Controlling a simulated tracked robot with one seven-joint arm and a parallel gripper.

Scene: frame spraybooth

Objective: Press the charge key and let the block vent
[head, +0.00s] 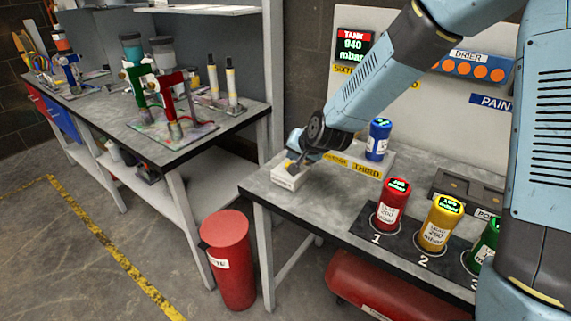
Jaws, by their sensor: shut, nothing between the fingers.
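My gripper (296,164) is shut and points down at the left end of the grey workbench. It is at or just above a small white block (287,182) with a label on its front. I cannot tell whether the fingertips touch it, and the charge key itself is not clearly readable. A blue canister (378,140) with a lit top stands upright at the back, behind a strip with yellow labels, one reading "THIRD" (367,170). A wall display (353,47) reads "TANK 940 mbar".
Red (393,205), yellow (439,224) and green (483,247) canisters stand in numbered places on a dark strip (364,220). A red bin (229,262) stands on the floor left of the bench. A dark holder (465,187) lies behind the canisters.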

